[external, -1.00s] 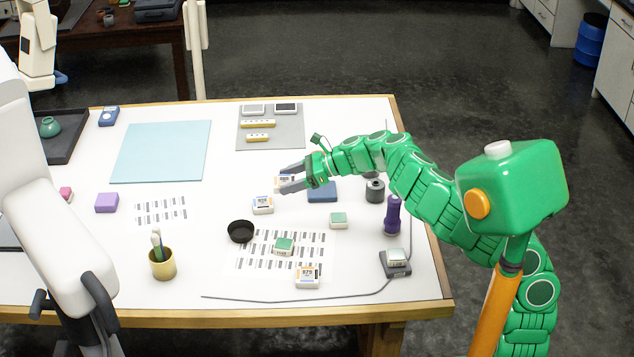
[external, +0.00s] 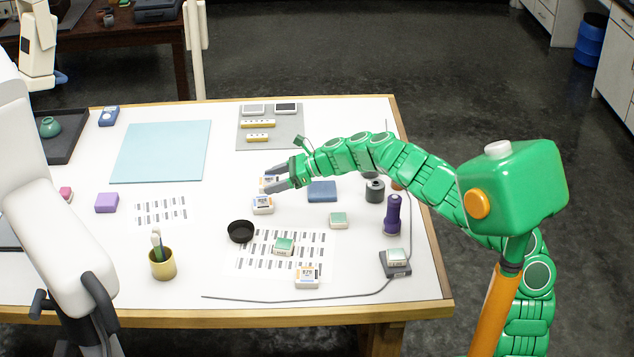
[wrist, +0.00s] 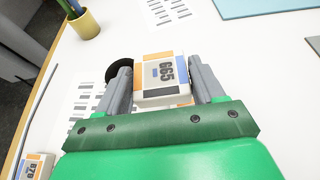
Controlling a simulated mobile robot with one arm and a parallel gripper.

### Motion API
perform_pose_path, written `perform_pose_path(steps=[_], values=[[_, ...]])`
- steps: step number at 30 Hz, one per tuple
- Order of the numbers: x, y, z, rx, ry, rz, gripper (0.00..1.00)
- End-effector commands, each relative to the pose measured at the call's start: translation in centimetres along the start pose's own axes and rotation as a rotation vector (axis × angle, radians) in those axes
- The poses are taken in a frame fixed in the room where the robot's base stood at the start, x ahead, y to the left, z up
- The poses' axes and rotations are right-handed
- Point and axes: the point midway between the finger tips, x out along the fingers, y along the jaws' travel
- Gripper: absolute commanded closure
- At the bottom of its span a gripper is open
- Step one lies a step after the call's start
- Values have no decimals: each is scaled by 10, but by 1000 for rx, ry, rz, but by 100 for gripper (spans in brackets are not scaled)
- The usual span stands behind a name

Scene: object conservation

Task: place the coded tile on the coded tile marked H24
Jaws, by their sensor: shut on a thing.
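My gripper (external: 271,183) is shut on a white coded tile (wrist: 162,78) with orange and blue corner patches and sideways digits that look like 665. In the external view the fingers partly hide this held tile, just above and behind another white coded tile (external: 262,205) on the table. A third white coded tile (external: 307,276) lies near the front, and its numbered label also shows at the wrist view's lower left (wrist: 35,167). I cannot read H24 anywhere.
A black bowl (external: 240,231) stands close to the front left of my gripper. A blue block (external: 322,191), a dark spool (external: 375,190) and a purple bottle (external: 392,215) stand to the right. A yellow cup (external: 162,263) holds brushes. A cable (external: 290,299) crosses the front.

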Motion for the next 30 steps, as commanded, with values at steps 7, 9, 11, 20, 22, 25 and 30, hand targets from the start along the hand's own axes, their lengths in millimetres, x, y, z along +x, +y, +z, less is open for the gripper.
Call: perform_pose_path(steps=[7,9,11,20,22,25,30], values=[[14,-9,-10,0,-3,4,68],[18,-12,-14,2,-4,2,68],[21,-15,-16,2,-3,1,68],[32,-22,-25,0,-3,3,68],[33,-22,-25,-1,-2,3,68],[34,-23,-26,-1,-2,3,68],[38,-27,-29,-1,-4,2,68]])
